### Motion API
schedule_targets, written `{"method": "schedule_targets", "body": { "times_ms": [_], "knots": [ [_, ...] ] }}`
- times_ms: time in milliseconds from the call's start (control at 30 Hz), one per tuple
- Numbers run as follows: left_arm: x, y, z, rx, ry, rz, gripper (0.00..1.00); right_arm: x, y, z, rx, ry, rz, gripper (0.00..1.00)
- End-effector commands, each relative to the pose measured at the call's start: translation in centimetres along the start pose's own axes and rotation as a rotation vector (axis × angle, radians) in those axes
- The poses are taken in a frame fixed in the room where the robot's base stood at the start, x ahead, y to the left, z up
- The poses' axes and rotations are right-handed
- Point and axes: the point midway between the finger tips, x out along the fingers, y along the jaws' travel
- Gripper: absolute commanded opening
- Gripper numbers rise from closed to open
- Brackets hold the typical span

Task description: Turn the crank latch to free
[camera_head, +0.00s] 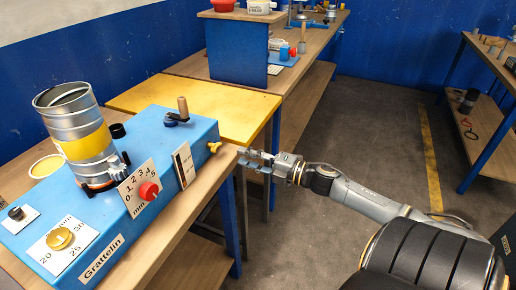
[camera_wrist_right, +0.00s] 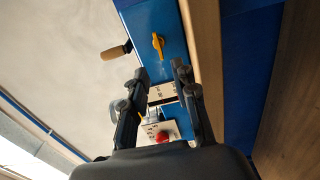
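A blue machine box (camera_head: 160,150) lies on the workbench. A crank with an upright wooden handle (camera_head: 183,106) sits on its top near the far right end; the handle also shows in the right wrist view (camera_wrist_right: 116,51). A yellow knob (camera_head: 214,147) is on the box's right end face; in the wrist view it is a yellow lever-shaped piece (camera_wrist_right: 158,43). I cannot tell which is the crank latch. My right gripper (camera_head: 244,158) is open and empty, just right of the yellow knob and apart from it. Its spread fingers (camera_wrist_right: 161,76) show in the wrist view. My left gripper is not in view.
A spiral metal duct (camera_head: 77,128) with a yellow band stands on the box.

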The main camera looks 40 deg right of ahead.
Motion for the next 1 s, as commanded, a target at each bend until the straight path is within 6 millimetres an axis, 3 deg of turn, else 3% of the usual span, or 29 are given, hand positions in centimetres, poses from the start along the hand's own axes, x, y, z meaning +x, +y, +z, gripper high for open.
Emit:
{"method": "schedule_targets", "body": {
  "times_ms": [100, 300, 900, 1000],
  "knots": [
    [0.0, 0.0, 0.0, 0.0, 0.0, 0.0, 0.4, -1.7, -0.1, -0.1, 0.003, 0.0, -0.001, 0.28],
    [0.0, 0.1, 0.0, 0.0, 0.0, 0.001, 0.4, -3.1, 0.0, -0.1, 0.001, 0.001, 0.0, 0.28],
    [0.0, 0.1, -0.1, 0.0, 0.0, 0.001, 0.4, -3.3, 0.0, 0.0, 0.0, 0.0, 0.001, 0.28],
    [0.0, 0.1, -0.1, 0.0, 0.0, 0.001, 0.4, -3.5, -0.7, 0.4, 0.018, -0.018, -0.006, 0.28]
  ]
}}
